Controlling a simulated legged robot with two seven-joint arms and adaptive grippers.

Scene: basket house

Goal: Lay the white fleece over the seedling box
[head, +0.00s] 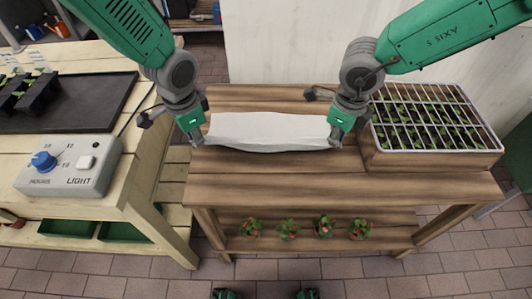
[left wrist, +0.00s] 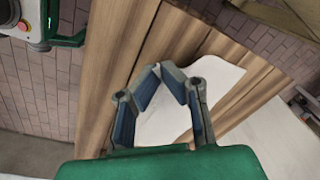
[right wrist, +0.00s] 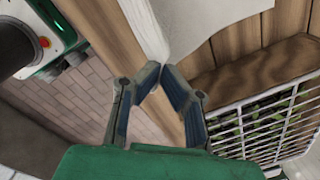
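The white fleece (head: 268,130) hangs stretched between my two grippers, above the middle of the wooden bench, its near edge sagging slightly. My left gripper (head: 196,141) is shut on its left near corner; the closed fingertips show against the fleece in the left wrist view (left wrist: 160,68). My right gripper (head: 335,140) is shut on the right near corner, and the cloth narrows to its fingertips in the right wrist view (right wrist: 164,68). The seedling box (head: 435,159) stands at the bench's right end, right of my right gripper. It is wooden, with a white wire grid over green seedlings.
The wooden bench (head: 290,190) has clear room in front of the fleece. Several small potted plants (head: 289,229) stand on its lower shelf. At left, another table holds a light control box (head: 68,165) and a dark tray (head: 75,100). A pale wall (head: 290,50) stands behind.

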